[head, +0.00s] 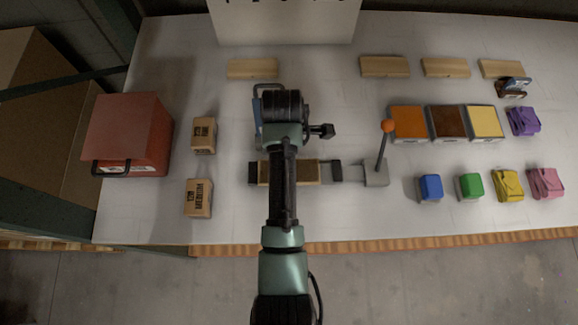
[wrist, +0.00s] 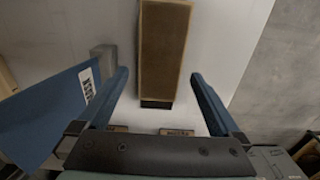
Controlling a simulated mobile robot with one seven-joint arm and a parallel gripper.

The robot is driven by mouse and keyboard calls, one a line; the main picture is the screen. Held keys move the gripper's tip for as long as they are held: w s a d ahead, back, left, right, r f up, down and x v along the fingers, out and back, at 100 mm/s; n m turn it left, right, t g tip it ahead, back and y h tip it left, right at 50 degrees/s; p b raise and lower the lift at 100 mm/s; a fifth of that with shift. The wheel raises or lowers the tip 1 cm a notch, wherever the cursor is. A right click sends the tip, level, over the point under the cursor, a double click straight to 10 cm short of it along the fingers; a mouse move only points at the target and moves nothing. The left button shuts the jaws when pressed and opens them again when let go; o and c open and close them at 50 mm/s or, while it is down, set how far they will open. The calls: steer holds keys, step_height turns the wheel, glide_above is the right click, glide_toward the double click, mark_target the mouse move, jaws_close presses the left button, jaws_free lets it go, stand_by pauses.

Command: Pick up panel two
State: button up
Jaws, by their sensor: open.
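Three flat panels lie in a row at the right in the head view: an orange panel (head: 408,122), a brown panel (head: 447,122) and a yellow panel (head: 485,122). A blue panel-like piece (head: 257,118) shows partly beside my arm, mostly hidden by it. In the wrist view a blue piece with a white label (wrist: 45,110) is at the left, outside my left finger. No panel number is readable. My gripper (wrist: 160,75) is open, with nothing seen held between its fingers. A brown strip with a dark end (wrist: 163,50) lies beyond the fingertips; it also shows beneath my arm (head: 305,172).
A grey lever base with an orange knob (head: 376,172) stands right of the strip. A red box (head: 130,135) and two cartons (head: 204,135) are at the left. Wooden blocks (head: 385,66) line the back. Blue (head: 430,187) and green (head: 470,186) blocks and colored bundles (head: 508,185) are at the right.

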steer(key=shift+f, duration=1.95)
steer(key=c, duration=1.3)
steer(key=shift+o, duration=0.2)
steer(key=shift+r, duration=0.2)
